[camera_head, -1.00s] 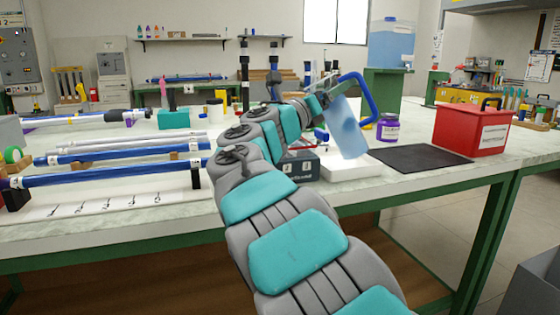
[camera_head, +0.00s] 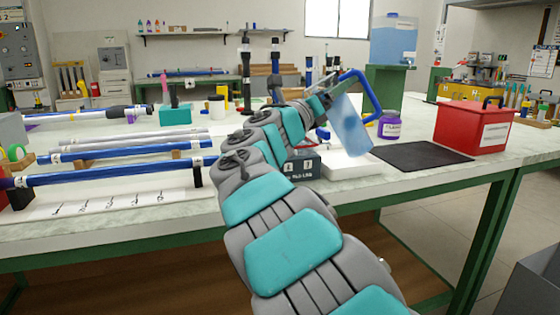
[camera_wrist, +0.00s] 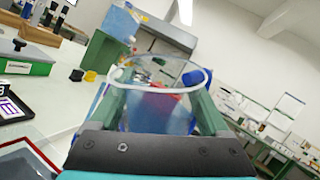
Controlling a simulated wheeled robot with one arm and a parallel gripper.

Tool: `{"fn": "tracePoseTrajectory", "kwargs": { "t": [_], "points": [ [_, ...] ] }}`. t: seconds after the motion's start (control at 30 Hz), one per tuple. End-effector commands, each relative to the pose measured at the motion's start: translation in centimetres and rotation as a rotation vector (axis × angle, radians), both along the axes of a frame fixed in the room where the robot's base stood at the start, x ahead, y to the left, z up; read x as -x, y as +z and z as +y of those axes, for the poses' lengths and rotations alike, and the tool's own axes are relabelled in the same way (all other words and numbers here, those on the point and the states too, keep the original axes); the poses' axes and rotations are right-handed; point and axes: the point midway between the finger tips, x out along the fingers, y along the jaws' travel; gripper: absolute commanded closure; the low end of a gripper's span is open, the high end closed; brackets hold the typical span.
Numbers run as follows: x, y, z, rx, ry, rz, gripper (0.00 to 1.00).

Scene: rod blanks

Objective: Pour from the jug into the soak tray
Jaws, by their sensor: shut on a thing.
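The jug (camera_head: 350,128) is translucent pale blue with a darker blue handle (camera_head: 364,92). In the head view it is tilted and held above the white soak tray (camera_head: 346,168). My gripper (camera_head: 322,100) is shut on the jug. In the wrist view the jug (camera_wrist: 160,108) sits between the two green fingers, its open rim facing up in the picture. Whether any liquid is leaving the jug cannot be told. Part of the tray is hidden behind the jug and my arm.
A dark mat (camera_head: 424,156) lies right of the tray. A purple-labelled jar (camera_head: 390,125) and a red box (camera_head: 474,127) stand nearby. A dark box (camera_head: 302,167) is left of the tray. Blue rods (camera_head: 110,172) lie on the left of the table.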

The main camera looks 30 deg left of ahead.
Motion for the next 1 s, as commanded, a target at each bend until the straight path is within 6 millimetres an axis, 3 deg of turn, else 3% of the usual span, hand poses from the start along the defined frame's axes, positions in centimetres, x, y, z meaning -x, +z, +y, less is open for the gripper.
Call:
{"fn": "tracePoseTrajectory", "kwargs": {
  "t": [1.0],
  "points": [
    [0.08, 0.16, 0.0, 0.05, -0.001, -0.02, 1.0]
  ]
}}
